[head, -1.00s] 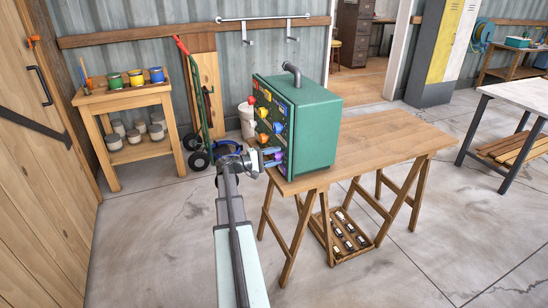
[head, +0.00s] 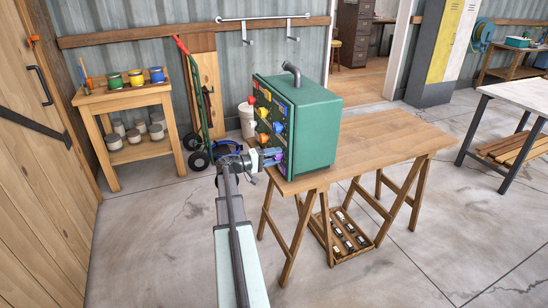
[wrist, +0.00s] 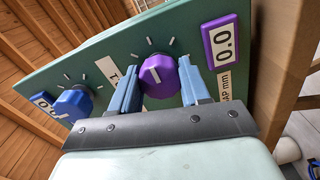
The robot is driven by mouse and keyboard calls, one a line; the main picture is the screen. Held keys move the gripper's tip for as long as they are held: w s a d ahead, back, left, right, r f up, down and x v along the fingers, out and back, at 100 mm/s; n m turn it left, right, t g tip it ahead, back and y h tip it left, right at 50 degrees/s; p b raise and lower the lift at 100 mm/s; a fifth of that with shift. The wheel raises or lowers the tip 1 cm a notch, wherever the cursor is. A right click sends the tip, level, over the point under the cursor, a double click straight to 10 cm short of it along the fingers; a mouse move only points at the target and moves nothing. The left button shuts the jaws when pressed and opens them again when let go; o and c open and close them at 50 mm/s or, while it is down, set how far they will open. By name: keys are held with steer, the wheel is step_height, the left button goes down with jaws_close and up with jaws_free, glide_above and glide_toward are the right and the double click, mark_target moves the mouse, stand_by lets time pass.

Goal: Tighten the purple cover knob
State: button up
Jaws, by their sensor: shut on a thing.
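The purple knob (wrist: 158,76) is on the panel of the green cabinet (head: 315,120). It has a pale pointer line, and tick marks stand around it. My gripper (wrist: 158,90) has its two blue fingers on either side of the knob and is shut on it. In the head view my gripper (head: 270,158) is at the low near part of the panel, where my fingers mostly hide the knob. A purple-framed readout (wrist: 221,41) beside the knob shows 0.0. A label partly hidden by a finger lies next to it.
A blue knob (wrist: 72,104) and a blue-framed readout (wrist: 46,106) sit beside the purple knob on the same panel. Several other coloured knobs are higher up. The cabinet stands on a wooden trestle table (head: 390,142), whose right part is clear.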

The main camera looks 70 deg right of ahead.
steer(key=o, duration=1)
steer(key=shift+o, duration=0.2)
steer(key=shift+a, duration=0.1)
steer(key=v, duration=1.3)
steer(key=shift+w+a, duration=0.2)
steer(key=shift+w, duration=0.05)
